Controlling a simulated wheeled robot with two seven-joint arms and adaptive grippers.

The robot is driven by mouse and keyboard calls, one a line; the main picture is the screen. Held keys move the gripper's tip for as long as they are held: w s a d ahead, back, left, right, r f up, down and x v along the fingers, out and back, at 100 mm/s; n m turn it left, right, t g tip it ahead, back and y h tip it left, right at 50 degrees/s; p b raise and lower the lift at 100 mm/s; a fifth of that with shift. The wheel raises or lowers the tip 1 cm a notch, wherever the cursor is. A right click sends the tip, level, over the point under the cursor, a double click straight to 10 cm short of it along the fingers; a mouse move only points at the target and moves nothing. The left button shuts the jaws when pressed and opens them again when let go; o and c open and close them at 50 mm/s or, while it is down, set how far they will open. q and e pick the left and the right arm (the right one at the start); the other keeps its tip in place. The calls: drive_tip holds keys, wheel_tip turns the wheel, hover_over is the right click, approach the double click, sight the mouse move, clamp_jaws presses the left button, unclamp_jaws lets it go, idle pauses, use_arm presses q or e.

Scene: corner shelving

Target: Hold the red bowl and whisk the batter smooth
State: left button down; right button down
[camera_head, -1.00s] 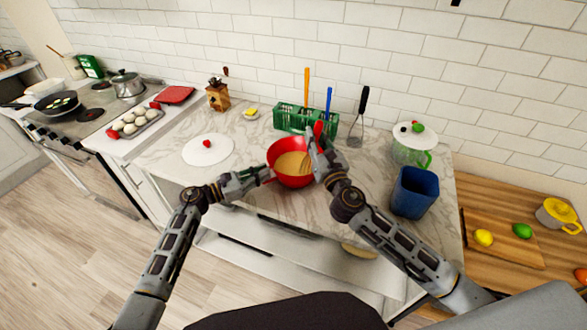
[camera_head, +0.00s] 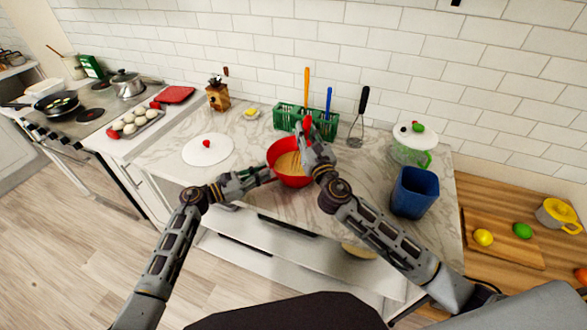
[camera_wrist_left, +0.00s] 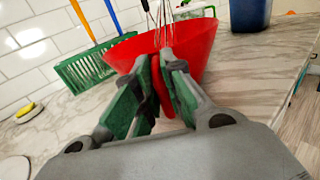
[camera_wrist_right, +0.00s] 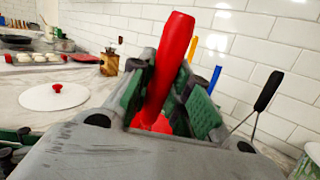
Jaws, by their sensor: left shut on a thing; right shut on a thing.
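The red bowl (camera_head: 293,181) stands on the marble counter with tan batter (camera_head: 288,163) inside. My left gripper (camera_head: 266,176) is shut on its near left rim; the left wrist view shows the fingers pinching the red wall (camera_wrist_left: 120,52). My right gripper (camera_head: 307,137) is above the bowl's right side, shut on the red handle of the whisk (camera_wrist_right: 172,60). The handle sticks up tilted from between the fingers. The whisk's wires (camera_wrist_left: 166,22) show over the bowl in the left wrist view; their ends are hidden by the bowl wall.
A green rack (camera_head: 287,119) with upright utensils stands behind the bowl. A black-handled utensil (camera_head: 360,115), a lidded glass pot (camera_head: 410,150) and a blue container (camera_head: 413,193) are to the right. A white lid (camera_head: 207,150) lies left. The counter between this lid and the bowl is clear.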

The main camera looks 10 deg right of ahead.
idle(0.4)
drive_tip(key=shift+r, duration=6.05)
use_arm(q)
drive_tip(key=c, duration=1.4)
unclamp_jaws()
drive_tip(key=shift+c, duration=0.2)
drive_tip(key=shift+s+a, duration=0.1)
drive_tip(key=shift+a, duration=0.05)
drive_tip(key=v, duration=1.1)
drive_tip(key=shift+a, duration=0.35)
drive_tip(key=shift+s, duration=0.15)
use_arm(e)
drive_tip(key=shift+f, duration=0.1)
